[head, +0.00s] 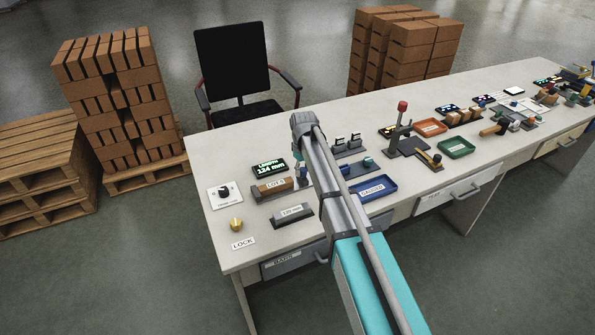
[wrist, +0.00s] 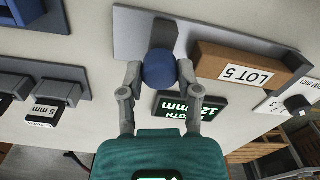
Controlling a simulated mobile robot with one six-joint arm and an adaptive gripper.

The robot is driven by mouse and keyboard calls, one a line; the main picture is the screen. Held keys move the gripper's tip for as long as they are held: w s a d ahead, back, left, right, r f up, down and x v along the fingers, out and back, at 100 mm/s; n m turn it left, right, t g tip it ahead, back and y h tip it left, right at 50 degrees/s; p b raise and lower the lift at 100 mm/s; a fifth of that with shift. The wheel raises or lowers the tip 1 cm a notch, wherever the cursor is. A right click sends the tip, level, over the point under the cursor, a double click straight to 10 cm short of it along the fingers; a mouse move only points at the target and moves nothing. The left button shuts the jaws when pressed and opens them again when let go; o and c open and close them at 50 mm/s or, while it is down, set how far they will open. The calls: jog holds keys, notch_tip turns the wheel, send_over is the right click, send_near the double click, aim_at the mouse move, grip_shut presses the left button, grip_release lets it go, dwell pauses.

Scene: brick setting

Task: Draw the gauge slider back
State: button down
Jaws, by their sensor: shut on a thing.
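The gauge slider's round blue knob (wrist: 160,70) sits between the two fingers of my gripper (wrist: 160,77), which is shut on it. The slider's grey block (wrist: 166,35) shows behind the knob on the grey gauge plate (wrist: 130,33). A brown brick marked LOT 5 (wrist: 240,73) lies on the gauge beside the slider; it also shows in the head view (head: 267,190). In the wrist view a narrow gap seems to part block and brick. In the head view my arm largely hides the slider and fingertips.
A 120 mm block (head: 292,215), a brass LOCK knob (head: 236,224) and a rotary switch (head: 225,192) stand near the gauge. A blue GAUGED tray (head: 373,189) and small clamped pieces (head: 350,142) lie to the right of my arm.

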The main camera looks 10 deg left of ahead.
jog(key=shift+w+d, duration=0.15)
jog(key=shift+d, duration=0.1)
jog(key=shift+c, duration=1.5)
grip_release()
jog(key=shift+a, duration=0.1)
